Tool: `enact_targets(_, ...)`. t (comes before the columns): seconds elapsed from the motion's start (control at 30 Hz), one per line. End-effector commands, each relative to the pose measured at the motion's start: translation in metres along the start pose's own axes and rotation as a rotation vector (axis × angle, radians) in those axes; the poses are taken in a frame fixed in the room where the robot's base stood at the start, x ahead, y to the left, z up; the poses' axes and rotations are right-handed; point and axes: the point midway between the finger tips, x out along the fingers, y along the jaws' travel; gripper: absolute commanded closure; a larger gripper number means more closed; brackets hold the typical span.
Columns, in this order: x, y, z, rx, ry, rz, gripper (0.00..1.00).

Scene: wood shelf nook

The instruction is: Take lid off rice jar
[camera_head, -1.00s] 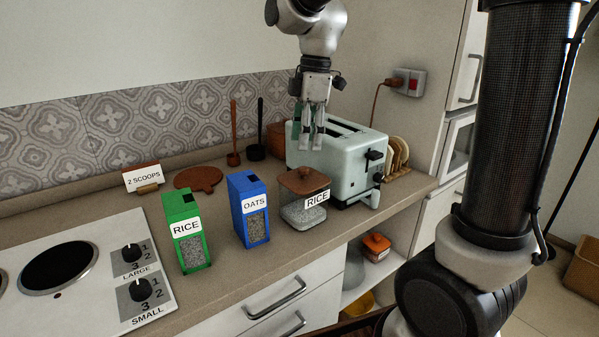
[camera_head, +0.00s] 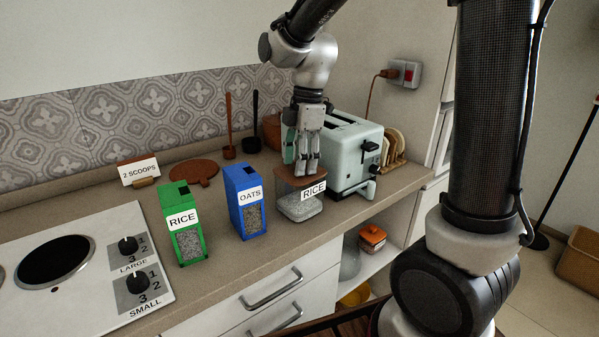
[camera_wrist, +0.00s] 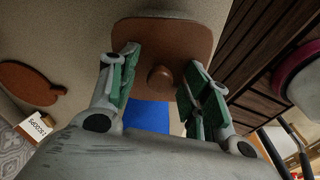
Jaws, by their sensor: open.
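The rice jar (camera_head: 298,208) is a clear square jar with a white RICE label, standing on the counter left of the toaster. Its brown lid (camera_head: 290,182) sits on top and also shows in the wrist view (camera_wrist: 163,40). A round brown knob (camera_wrist: 161,78) rises from the middle of the lid. My gripper (camera_head: 302,168) is directly above the lid, pointing down. Its green-padded fingers (camera_wrist: 158,85) are open, one on each side of the knob and apart from it. In the head view the fingers hide the knob.
The pale green toaster (camera_head: 352,152) stands close on the right of the jar. A blue oats box (camera_head: 247,222) and a green rice box (camera_head: 187,246) stand to the left. The stove (camera_head: 85,270) is further left. An open shelf (camera_head: 385,262) lies below the counter.

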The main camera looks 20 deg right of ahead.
Motion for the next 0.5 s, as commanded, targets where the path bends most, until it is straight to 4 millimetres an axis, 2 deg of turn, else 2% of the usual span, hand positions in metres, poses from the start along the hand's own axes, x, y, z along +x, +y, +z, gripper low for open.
enact_targets(0.1, -0.0004, 0.0001, -0.0001, 0.000, 0.000, 0.000, 0.52)
enact_targets(0.13, -0.0004, 0.0001, -0.0001, 0.000, 0.000, 0.001, 0.55)
enact_targets(0.37, -0.0006, 0.0001, -0.0001, 0.000, 0.000, 0.001, 0.97)
enact_targets(0.5, -0.0008, 0.0002, -0.0001, 0.000, 0.000, 0.001, 0.99)
